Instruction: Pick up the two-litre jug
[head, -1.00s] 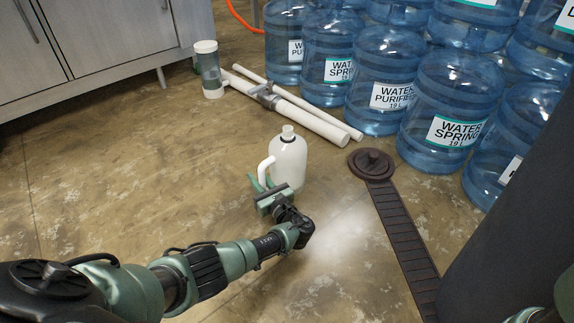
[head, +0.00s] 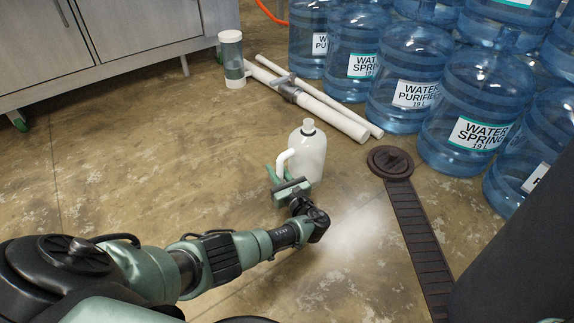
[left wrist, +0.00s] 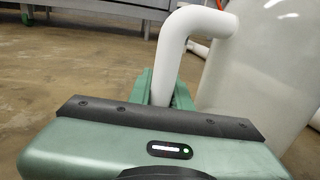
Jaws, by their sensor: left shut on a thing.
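The white jug (head: 309,152) stands upright on the floor near the middle of the head view, with its handle on the left side. My left gripper (head: 279,174) is at the handle, shut on it. In the left wrist view the white handle (left wrist: 184,55) comes down between the green fingers (left wrist: 163,88), and the jug's body (left wrist: 262,65) fills the right side. The lower part of the handle is hidden behind the gripper. My right gripper does not show.
Several large blue water bottles (head: 398,77) stand at the upper right. Grey cabinets (head: 120,30) are at upper left.

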